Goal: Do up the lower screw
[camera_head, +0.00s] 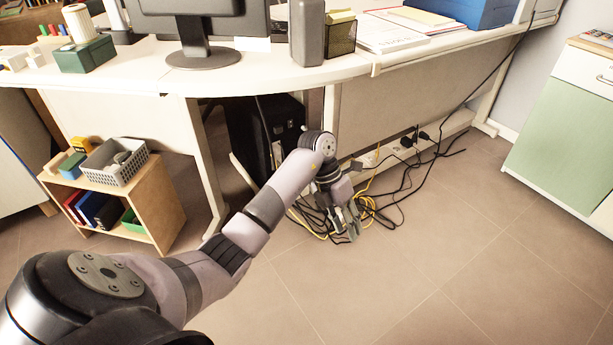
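No screw can be made out; at this distance one is too small to tell. A black computer case (239,132) stands under the desk, partly hidden by a desk leg and by my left arm. My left arm reaches in from the lower left to the front of the case. My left gripper (347,232) points down, low over the floor and in front of a tangle of cables. Its fingers show small against the cables, so their opening is unclear. I see nothing held in it. My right gripper is not in view.
The desk (270,75) overhangs the case, with a monitor on top. A wooden shelf (166,205) stands left, a green cabinet (560,135) right. The floor at front right is clear.

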